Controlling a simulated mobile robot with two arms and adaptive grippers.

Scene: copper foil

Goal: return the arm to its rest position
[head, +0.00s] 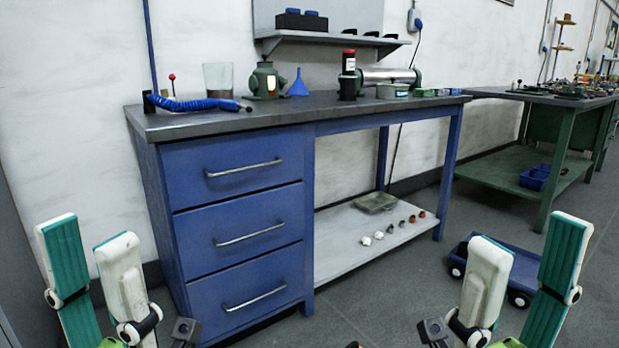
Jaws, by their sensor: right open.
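Both my arms, white and teal, rise at the bottom corners of the head view, folded and bent. A dark grey part of my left gripper (185,331) shows at the bottom edge, in front of the blue drawers. A matching part of my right gripper (433,332) shows at the bottom edge, over the floor. Most of both grippers is cut off by the frame. The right gripper is open, and I see nothing held in it. Whether the left is open or shut does not show.
A blue workbench (235,225) with a dark top stands ahead, holding a green pump, a blue funnel and a blue coiled hose. Its lower shelf (345,240) carries several small parts. A blue wheeled cart (520,275) stands behind my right arm. A green table (520,162) is farther right.

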